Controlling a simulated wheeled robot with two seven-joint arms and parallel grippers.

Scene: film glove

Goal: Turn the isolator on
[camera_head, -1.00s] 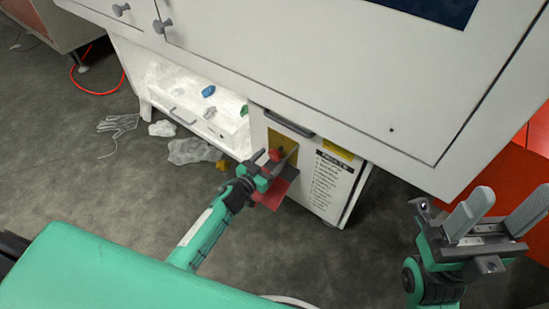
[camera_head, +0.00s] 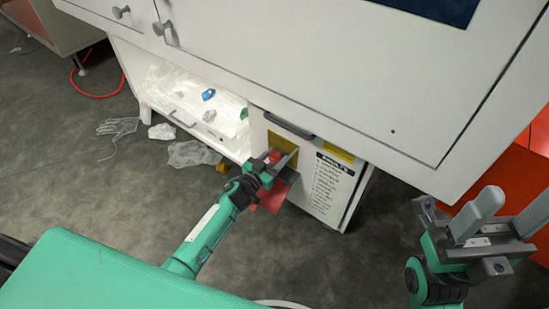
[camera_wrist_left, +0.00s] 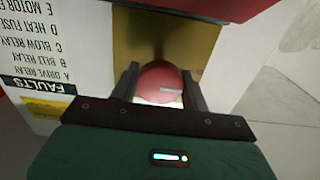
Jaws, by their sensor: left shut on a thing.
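The isolator's red knob (camera_wrist_left: 160,82) is round with a pale mark, on a yellow plate (camera_wrist_left: 150,35) on the cabinet front. In the head view the yellow plate (camera_head: 283,143) is partly hidden by my arm. My left gripper (camera_head: 278,163) is at the knob, and in the left wrist view its fingers (camera_wrist_left: 162,85) stand on either side of the knob, shut on it. A red tag or panel (camera_head: 270,195) hangs just below the gripper. My right gripper (camera_head: 487,219) is open and empty at the right, away from the cabinet.
A faults label (camera_head: 326,185) is right of the plate. A dark handle (camera_head: 289,125) is above it. An open shelf (camera_head: 180,95) holds small items. A glove (camera_head: 118,127) and plastic film (camera_head: 194,154) lie on the floor. An orange-red box (camera_head: 500,170) stands at right.

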